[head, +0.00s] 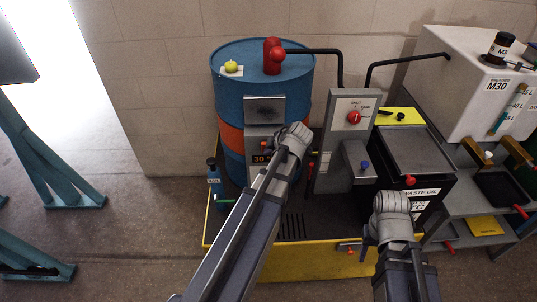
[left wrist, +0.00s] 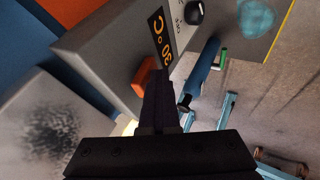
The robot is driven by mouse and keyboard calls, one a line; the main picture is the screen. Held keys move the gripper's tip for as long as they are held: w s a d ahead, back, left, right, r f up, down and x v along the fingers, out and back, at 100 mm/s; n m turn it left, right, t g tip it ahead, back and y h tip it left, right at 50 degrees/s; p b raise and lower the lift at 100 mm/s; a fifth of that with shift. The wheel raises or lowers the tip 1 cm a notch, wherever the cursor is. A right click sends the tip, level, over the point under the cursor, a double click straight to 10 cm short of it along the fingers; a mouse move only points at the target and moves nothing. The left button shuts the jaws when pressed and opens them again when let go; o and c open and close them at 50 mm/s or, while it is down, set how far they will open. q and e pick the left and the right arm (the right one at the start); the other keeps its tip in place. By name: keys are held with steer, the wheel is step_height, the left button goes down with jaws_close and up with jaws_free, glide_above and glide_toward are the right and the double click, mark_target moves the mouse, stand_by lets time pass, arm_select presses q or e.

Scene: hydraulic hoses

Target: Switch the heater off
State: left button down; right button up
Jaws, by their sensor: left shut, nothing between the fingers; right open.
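The heater is a grey box (head: 256,142) on the front of the blue drum with the orange band. Its amber display (head: 262,159) reads 30; in the left wrist view the display (left wrist: 163,45) shows °C too. Beside it are a black knob (left wrist: 194,11) with an OFF mark and an orange rocker switch (left wrist: 143,82). My left gripper (left wrist: 158,98) is shut and empty, its fingertips close to the orange switch; I cannot tell whether they touch. My left wrist partly hides the heater in the head view. My right gripper (head: 391,207) is open, away from the heater, before the waste oil box.
The blue drum (head: 228,88) carries a red fitting (head: 272,56) and a yellow-green object (head: 232,66). A grey panel with a red knob (head: 354,117) stands right of it. The waste oil box (head: 430,193) and white M30 tank (head: 470,90) are further right.

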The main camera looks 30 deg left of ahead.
arm_select(q)
steer(key=shift+w+a+r, duration=0.15)
steer(key=shift+w, duration=0.05)
arm_select(e)
steer(key=shift+r, duration=0.15)
arm_select(q)
steer(key=shift+r+p, duration=0.1)
steer(key=shift+p, duration=0.25)
arm_select(e)
steer(key=shift+r, duration=0.1)
arm_select(q)
steer(key=shift+w+r+p, duration=0.1)
steer(key=shift+r+p, duration=0.6)
arm_select(e)
steer(key=shift+r, duration=0.75)
arm_select(q)
steer(key=shift+s, duration=0.2)
arm_select(e)
steer(key=shift+d, duration=0.1)
